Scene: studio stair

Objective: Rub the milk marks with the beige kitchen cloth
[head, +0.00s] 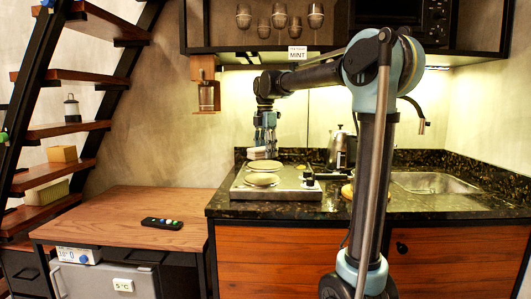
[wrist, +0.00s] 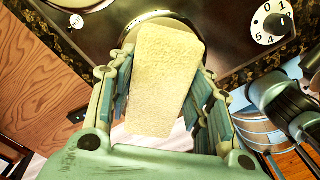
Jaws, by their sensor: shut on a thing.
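My gripper (wrist: 164,82) is shut on the beige kitchen cloth (wrist: 166,62), a pale, rough-textured block between the fingers in the wrist view. In the head view my gripper (head: 265,122) points down over the back of the hob (head: 298,187) on the counter. The pale end of the cloth (head: 257,153) shows just below the fingers. In the wrist view the cloth hides much of a round, metal-rimmed plate (wrist: 136,30) on the dark hob top. I cannot tell whether the cloth touches it. I cannot make out any milk marks.
Glasses hang under the shelf above. A wooden table (head: 120,212) at left bears a remote (head: 161,223). A white numbered dial (wrist: 268,23) shows in the wrist view.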

